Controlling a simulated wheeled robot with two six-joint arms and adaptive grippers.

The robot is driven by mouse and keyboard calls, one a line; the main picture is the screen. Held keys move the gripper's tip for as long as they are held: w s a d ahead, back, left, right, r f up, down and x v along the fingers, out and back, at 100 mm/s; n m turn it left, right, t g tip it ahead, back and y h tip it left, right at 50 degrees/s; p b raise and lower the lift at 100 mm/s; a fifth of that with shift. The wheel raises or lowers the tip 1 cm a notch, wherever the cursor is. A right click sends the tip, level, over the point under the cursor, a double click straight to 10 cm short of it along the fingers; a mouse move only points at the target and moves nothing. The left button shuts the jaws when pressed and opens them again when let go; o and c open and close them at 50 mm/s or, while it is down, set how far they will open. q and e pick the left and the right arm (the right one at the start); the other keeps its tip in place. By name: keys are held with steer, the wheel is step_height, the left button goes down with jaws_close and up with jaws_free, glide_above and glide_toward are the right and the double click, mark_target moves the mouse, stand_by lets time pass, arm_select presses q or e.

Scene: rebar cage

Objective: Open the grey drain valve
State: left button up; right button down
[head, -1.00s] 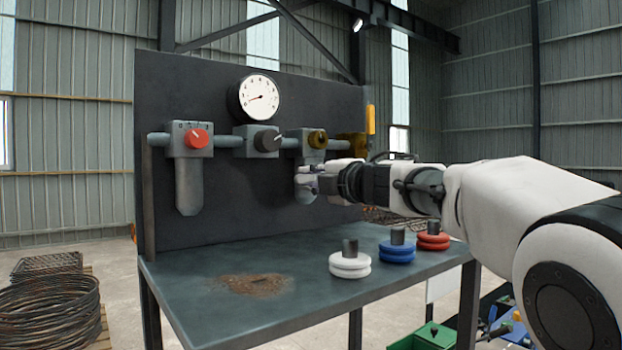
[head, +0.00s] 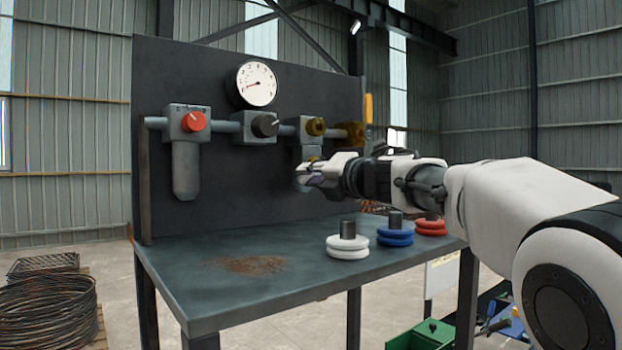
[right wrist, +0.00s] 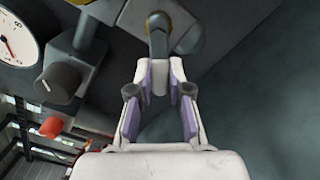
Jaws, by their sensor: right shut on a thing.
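My right gripper (head: 312,174) reaches in from the right to the unit under the yellow knob (head: 315,127). In the right wrist view its fingers (right wrist: 156,72) are closed on the lower end of a small grey part, which I take to be the grey drain valve (right wrist: 157,42). In the head view the gripper hides most of that part, so how far it is turned cannot be told. My left gripper is not in view.
The dark panel holds a gauge (head: 257,83), a red knob (head: 193,121) above a grey bowl (head: 186,172), a dark grey knob (head: 265,124) and an orange lever (head: 368,108). White (head: 348,245), blue (head: 395,235) and red (head: 431,226) discs stand on the bench (head: 215,285).

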steer(key=n, duration=0.2)
steer(key=d+n+b, duration=0.1)
steer(key=w+f+n+b, duration=0.1)
steer(key=n, duration=0.1)
steer(key=shift+d+n, duration=0.15)
steer(key=shift+n, duration=0.15)
steer(key=shift+w+d+f+n+b, duration=0.1)
steer(key=shift+d+n+b, duration=0.15)
steer(key=shift+n, duration=0.35)
steer(key=shift+w+d+f+n+b, duration=0.1)
steer(key=shift+n+b, duration=0.15)
steer(key=shift+n, duration=0.35)
steer(key=shift+w+d+n, duration=0.1)
steer(key=shift+d+n, duration=0.05)
steer(key=shift+n, duration=0.45)
steer(key=shift+w+d+n, duration=0.1)
steer(key=shift+d+n, duration=0.05)
steer(key=shift+n, duration=0.45)
steer(key=shift+r, duration=0.1)
steer(key=c, duration=1.3)
jaws_free()
steer(key=shift+o, duration=1.1)
steer(key=shift+w, duration=0.15)
steer(key=shift+w+a+f+b, duration=0.1)
steer(key=shift+w+f+b, duration=0.1)
steer(key=shift+b, duration=0.1)
steer(key=shift+s, duration=0.1)
